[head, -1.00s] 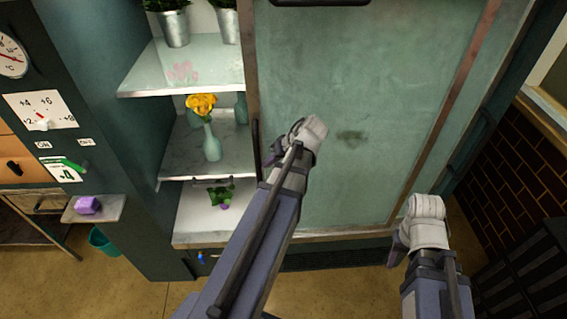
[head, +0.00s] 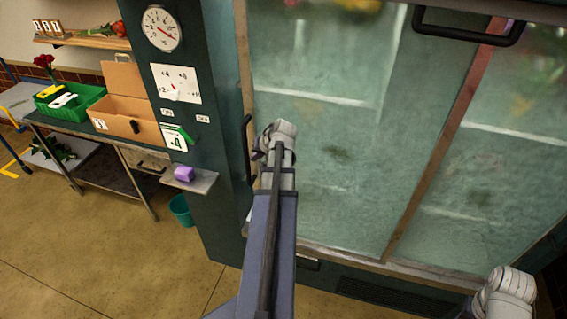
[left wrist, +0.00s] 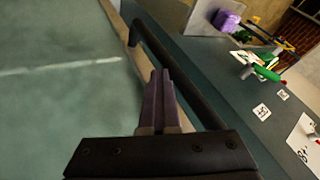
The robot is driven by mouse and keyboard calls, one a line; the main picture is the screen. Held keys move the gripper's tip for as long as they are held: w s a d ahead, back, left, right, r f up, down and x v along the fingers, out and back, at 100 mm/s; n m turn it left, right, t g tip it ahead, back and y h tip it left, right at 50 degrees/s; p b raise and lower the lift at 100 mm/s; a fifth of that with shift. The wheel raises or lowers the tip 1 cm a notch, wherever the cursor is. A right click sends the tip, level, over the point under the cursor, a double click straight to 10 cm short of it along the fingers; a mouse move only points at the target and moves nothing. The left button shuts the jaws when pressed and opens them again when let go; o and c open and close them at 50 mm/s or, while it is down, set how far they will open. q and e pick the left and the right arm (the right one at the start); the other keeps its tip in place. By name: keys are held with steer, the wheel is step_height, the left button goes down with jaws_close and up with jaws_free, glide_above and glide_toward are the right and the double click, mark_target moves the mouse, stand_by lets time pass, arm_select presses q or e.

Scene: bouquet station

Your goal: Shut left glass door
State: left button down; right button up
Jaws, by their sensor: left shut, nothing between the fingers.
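The left glass door (head: 325,150) is a frosted greenish sliding panel with a brownish frame. Its left edge is at the dark cabinet post, and no open gap shows beside it. Its dark vertical handle (head: 247,150) is near that edge, and it also shows as a black bar in the left wrist view (left wrist: 178,68). My left gripper (head: 261,152) is at the handle. In the left wrist view its purple fingers (left wrist: 160,85) are shut and empty, alongside the bar; contact is unclear. My right gripper (head: 503,296) is low at the right, away from the door handle, its fingers hidden.
The right glass panel (head: 490,170) stands beyond a brown upright. A dark horizontal handle (head: 468,35) is above. Left of the door are a dial (head: 161,28), a small shelf with a purple block (head: 184,174) and a teal bin (head: 181,210).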

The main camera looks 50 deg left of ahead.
arm_select(q)
steer(key=s+a, duration=0.5)
steer(key=a, duration=0.3)
steer(key=shift+s, duration=0.35)
steer(key=shift+a, duration=0.15)
